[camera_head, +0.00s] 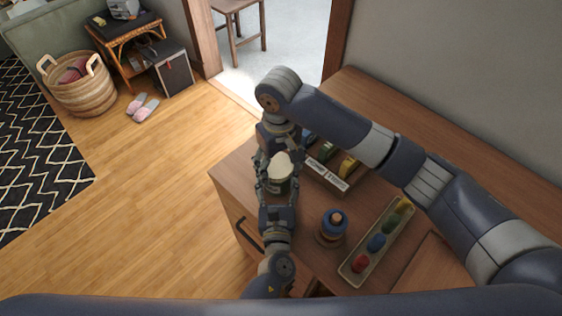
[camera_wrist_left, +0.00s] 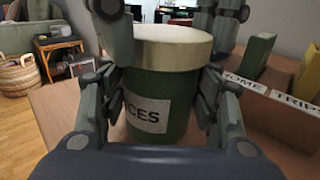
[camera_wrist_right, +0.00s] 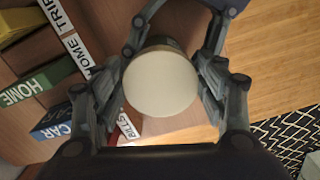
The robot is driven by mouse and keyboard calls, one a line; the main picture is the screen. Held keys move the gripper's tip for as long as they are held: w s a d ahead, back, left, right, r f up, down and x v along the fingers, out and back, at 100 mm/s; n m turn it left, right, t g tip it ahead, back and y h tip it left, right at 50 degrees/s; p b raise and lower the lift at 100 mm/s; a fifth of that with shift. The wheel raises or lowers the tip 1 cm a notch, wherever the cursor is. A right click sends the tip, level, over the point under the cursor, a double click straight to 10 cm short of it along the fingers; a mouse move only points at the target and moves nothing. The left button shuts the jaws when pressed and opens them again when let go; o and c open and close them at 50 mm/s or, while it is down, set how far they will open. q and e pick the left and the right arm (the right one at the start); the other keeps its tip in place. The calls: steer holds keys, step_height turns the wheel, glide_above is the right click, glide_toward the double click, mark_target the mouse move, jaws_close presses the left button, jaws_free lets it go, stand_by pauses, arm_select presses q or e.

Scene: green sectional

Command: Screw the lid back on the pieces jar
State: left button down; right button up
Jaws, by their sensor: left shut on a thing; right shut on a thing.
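The pieces jar (camera_wrist_left: 155,115) is green with a label ending in "CES". It stands upright near the left edge of the wooden cabinet top, and in the head view it is mostly hidden by my grippers. The cream lid (camera_wrist_left: 172,47) sits level on top of the jar; it also shows in the head view (camera_head: 281,163) and from above in the right wrist view (camera_wrist_right: 160,84). My left gripper (camera_head: 277,190) is shut around the jar's body from the near side. My right gripper (camera_head: 275,160) comes from the far side and is shut on the lid. Whether the threads are engaged cannot be seen.
A labelled file box (camera_head: 325,177) with coloured folders stands right of the jar. A round stacked object with a blue top (camera_head: 333,222) and a tray of coloured pieces (camera_head: 345,270) lie nearer. The cabinet's left edge (camera_head: 226,200) is close to the jar.

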steer(key=m, duration=0.3)
steer(key=shift+s+a+m, duration=0.15)
steer(key=shift+a+m, duration=0.15)
steer(key=shift+m, duration=0.1)
steer(key=m, duration=0.3)
steer(key=shift+a+m, duration=0.2)
steer(key=shift+m, duration=0.2)
steer(key=m, duration=0.4)
steer(key=shift+a, duration=0.2)
steer(key=m, duration=0.3)
steer(key=shift+w+m, duration=0.25)
steer(key=shift+m, duration=0.05)
steer(key=m, duration=0.6)
steer(key=shift+w+a+m, duration=0.15)
steer(key=shift+w+m, duration=0.2)
steer(key=shift+m, duration=0.05)
steer(key=m, duration=0.7)
steer(key=shift+w, duration=0.35)
steer(key=o, duration=0.8)
